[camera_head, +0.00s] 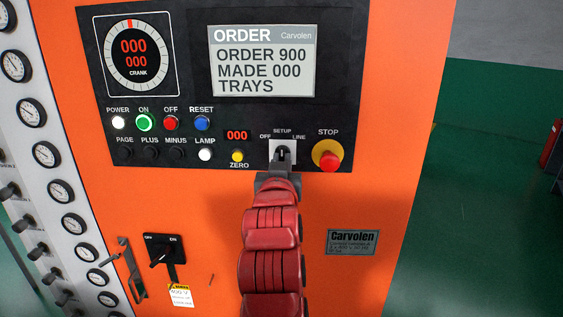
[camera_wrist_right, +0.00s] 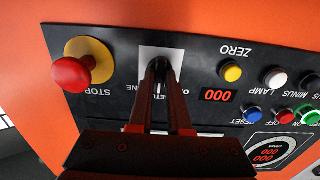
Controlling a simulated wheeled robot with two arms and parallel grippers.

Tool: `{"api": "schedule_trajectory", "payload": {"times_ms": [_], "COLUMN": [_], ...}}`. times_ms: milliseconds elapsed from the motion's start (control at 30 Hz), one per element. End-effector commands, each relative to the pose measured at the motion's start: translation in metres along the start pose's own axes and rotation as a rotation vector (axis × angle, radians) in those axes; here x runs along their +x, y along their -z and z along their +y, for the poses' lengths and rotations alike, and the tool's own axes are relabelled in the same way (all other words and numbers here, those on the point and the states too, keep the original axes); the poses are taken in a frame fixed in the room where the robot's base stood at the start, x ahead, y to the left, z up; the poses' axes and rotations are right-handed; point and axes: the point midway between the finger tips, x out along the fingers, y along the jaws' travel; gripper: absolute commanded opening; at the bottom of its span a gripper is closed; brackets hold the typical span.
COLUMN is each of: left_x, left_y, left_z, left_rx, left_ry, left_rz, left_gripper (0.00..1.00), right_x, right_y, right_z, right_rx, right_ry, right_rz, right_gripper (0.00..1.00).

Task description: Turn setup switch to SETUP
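The setup switch (camera_head: 283,151) is a small dark knob on a white plate, low on the black control panel, with OFF to its left, SETUP above and LINE to its right. My right gripper (camera_head: 283,160) reaches it from below. In the right wrist view the two dark red fingers (camera_wrist_right: 160,85) sit on either side of the switch knob (camera_wrist_right: 157,66) and appear closed on it. The visible part of the knob looks roughly upright, toward SETUP, but the fingers hide much of it, so its exact setting is unclear. My left gripper is not in view.
The red STOP button (camera_head: 329,161) on its yellow base is close to the right of the switch. The yellow ZERO button (camera_head: 237,155) is close to the left. The display (camera_head: 262,62) reads ORDER 900, MADE 000 TRAYS. A lower-left rotary switch (camera_head: 160,257) carries a hanging tag.

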Motion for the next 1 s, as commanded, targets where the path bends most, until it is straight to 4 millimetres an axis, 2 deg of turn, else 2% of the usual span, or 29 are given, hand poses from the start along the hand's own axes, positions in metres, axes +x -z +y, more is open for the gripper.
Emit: {"api": "schedule_trajectory", "payload": {"times_ms": [33,167,433,567,767,900,1000], "left_x": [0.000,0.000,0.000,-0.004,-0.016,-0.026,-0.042], "left_y": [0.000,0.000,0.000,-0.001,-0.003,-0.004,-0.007], "left_z": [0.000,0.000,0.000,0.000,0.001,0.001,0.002], "left_rx": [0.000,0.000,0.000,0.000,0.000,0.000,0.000], "left_ry": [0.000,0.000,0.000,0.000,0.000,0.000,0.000], "left_rz": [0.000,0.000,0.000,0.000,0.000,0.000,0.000], "left_gripper": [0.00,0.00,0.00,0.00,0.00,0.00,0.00], "right_x": [0.000,0.000,0.000,-0.008,-0.048,-0.087,-0.114], "right_y": [0.000,0.000,0.000,-0.001,-0.003,-0.002,-0.006], "right_z": [0.000,0.000,0.000,-0.001,-0.001,-0.001,-0.002], "right_rx": [0.000,0.001,0.001,0.002,0.002,0.003,0.004], "right_ry": [0.000,0.000,0.000,0.001,0.003,0.004,0.005], "right_rz": [0.000,0.000,0.000,0.003,0.005,0.008,0.006], "right_gripper": [0.23,0.46,0.46,0.46,0.46,0.46,0.46]}}
